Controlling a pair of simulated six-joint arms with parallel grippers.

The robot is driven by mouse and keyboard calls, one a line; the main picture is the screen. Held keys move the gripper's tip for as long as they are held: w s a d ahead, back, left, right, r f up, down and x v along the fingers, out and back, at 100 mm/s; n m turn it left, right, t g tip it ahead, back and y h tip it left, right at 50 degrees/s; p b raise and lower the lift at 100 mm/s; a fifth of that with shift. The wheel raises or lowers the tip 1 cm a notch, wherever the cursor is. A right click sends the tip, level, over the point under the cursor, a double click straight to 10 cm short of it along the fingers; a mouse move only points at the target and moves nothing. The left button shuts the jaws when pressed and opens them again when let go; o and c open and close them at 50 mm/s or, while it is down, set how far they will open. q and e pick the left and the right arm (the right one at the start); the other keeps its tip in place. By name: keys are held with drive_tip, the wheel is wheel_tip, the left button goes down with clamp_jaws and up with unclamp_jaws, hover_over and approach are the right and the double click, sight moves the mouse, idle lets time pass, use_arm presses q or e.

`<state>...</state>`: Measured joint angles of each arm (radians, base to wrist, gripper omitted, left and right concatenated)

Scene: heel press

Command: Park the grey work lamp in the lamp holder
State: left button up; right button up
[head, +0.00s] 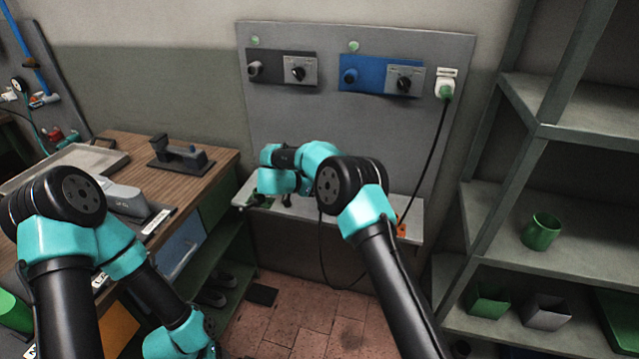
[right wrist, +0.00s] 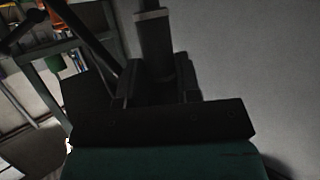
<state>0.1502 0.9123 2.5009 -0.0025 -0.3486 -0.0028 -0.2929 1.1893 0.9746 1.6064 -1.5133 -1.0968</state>
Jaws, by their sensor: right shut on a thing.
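In the right wrist view my right gripper (right wrist: 158,88) is shut on a dark grey cylinder (right wrist: 156,45) with a lighter band near its top. It looks like the grey work lamp's body; its far end is out of frame. In the head view my right arm reaches to the ledge (head: 415,212) under the wall panel, and its wrist hides most of the gripper and the held thing. I cannot make out the lamp holder for certain. My left arm bends down at the lower left, and its gripper is out of view.
The grey wall panel (head: 300,120) carries a black unit (head: 280,68), a blue unit (head: 380,76) and a plug (head: 446,86) with a hanging black cable. A wooden bench (head: 125,150) stands left. Shelves with a green cup (head: 541,231) stand right. The tiled floor between is mostly clear.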

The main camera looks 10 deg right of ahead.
drive_tip(key=shift+f, duration=1.35)
idle(0.4)
drive_tip(key=o, duration=1.1)
drive_tip(key=v, duration=1.7)
drive_tip(key=shift+a, duration=0.25)
